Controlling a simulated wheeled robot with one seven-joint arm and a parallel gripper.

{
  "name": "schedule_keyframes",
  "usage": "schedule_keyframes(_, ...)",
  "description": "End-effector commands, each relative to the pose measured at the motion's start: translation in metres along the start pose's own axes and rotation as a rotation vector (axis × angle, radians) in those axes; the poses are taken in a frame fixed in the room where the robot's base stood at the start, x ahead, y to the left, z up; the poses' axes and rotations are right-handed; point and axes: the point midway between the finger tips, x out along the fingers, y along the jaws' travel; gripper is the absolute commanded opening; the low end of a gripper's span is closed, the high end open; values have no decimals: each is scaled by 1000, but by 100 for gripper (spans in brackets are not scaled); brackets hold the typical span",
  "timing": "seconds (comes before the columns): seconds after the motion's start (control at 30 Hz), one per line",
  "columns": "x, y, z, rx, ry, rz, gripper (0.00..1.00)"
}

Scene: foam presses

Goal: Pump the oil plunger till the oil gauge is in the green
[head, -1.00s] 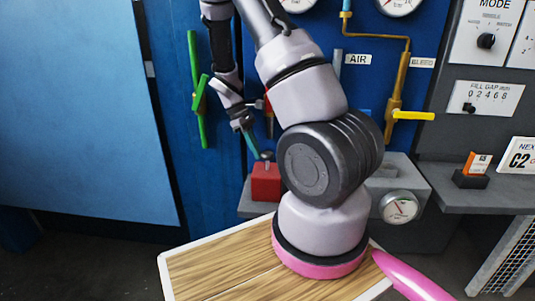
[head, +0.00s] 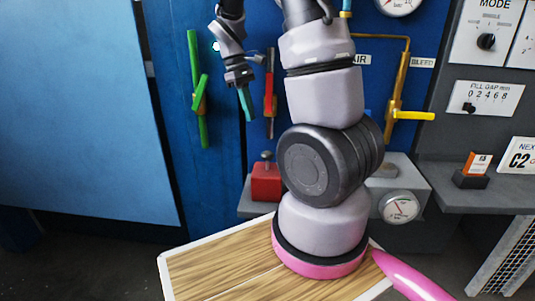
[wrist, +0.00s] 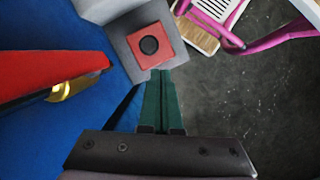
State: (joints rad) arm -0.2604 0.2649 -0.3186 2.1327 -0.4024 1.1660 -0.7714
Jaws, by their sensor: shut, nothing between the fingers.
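The oil plunger is a red block (head: 265,182) with a dark round knob (head: 266,156) on a short stem on top. The wrist view shows the red block (wrist: 163,58) and its knob (wrist: 149,45) from above, just past the fingertips. My gripper (head: 249,116) is above and a little left of the knob, apart from it, with its green-teal fingers together and empty. In the wrist view the fingers (wrist: 160,78) point at the block. A round white gauge (head: 399,207) is on the grey housing right of my arm; its dark needle is too small to read against a coloured band.
A red-handled valve (head: 269,92) is just right of my gripper and looms at left in the wrist view (wrist: 45,65). A green-handled valve (head: 198,95) is further left. A yellow bleed lever (head: 413,115) is at right. A blue panel (head: 80,110) stands left.

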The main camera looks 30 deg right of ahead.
Motion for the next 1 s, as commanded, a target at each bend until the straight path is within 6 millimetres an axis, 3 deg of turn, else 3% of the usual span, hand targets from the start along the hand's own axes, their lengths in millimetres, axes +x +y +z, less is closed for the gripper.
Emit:
schedule_keyframes(0.5,-71,-35,36,252,298,-71,0)
schedule_keyframes(1.0,-120,-69,76,465,536,-148,0)
